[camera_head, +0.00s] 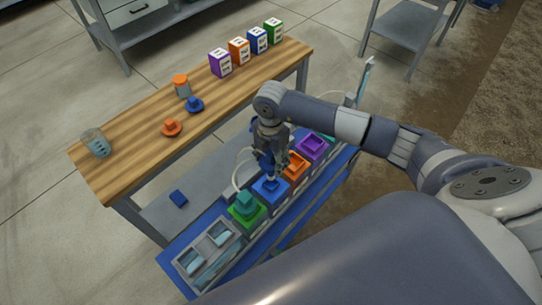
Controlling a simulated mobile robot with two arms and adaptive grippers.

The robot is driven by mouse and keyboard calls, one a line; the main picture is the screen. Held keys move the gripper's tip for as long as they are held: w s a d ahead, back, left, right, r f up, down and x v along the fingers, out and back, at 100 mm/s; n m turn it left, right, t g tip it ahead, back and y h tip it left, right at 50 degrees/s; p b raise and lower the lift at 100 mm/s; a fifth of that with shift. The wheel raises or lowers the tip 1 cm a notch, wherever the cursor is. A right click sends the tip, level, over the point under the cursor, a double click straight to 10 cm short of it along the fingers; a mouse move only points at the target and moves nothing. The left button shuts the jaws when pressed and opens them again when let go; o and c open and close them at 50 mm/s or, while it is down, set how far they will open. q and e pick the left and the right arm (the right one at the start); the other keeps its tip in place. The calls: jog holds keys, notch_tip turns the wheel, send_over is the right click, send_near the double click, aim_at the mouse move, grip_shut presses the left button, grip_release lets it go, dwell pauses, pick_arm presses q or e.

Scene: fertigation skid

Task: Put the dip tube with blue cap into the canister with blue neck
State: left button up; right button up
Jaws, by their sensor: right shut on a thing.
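The canister with blue neck (279,194) stands in the row on the skid, between a green-necked and an orange-necked one. My right gripper (272,172) is directly above it, pointing down. It is shut on the dip tube with blue cap (265,161), whose blue cap shows at the fingers. A white hose curves from beside the gripper down to the left. The tube's lower part is hidden, so I cannot tell how deep it sits in the blue neck. My left gripper is not in view.
Green (246,212), orange (295,165) and purple (313,147) necked canisters stand close by. A wooden bench (135,165) behind holds a glass jar (95,142), an orange-lidded jar (182,87), loose orange (172,128) and blue (193,105) parts, and several coloured boxes (238,50).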

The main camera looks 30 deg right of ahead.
aim_at(271, 177)
jog(key=shift+f+b, duration=1.05)
jog(key=shift+f, duration=0.2)
jog(key=shift+f+b, duration=3.1)
jog(key=shift+f, duration=1.25)
jog(key=o, duration=1.2)
jog(key=shift+r, duration=0.1)
notch_tip(271, 177, up, 12)
jog(key=shift+f, duration=0.1)
